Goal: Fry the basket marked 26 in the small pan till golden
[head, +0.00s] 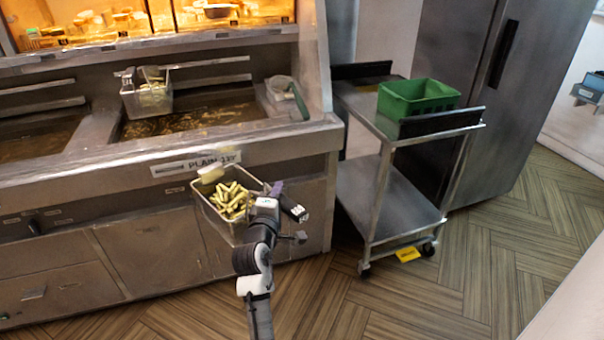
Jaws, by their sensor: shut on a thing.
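My gripper (278,198) is shut on a wire basket (238,226) filled with pale yellow-green sticks. It holds the basket in the air in front of the fryer's front panel, below the counter edge. No number is readable on this basket. A second basket (148,100) with similar pieces hangs at the back of the right frying pan (190,122), over the brown oil. A left frying pan (35,143) with brown oil is partly in view. The gripper's fingertips are small and partly hidden.
A label reading "PLAIN" and more (195,162) is on the fryer front. A green-handled tool (298,100) lies at the pan's right end. A steel cart (385,195) carrying a green crate (418,97) stands right of the fryer. A yellow item (407,254) lies by its wheels. Floor at right is open.

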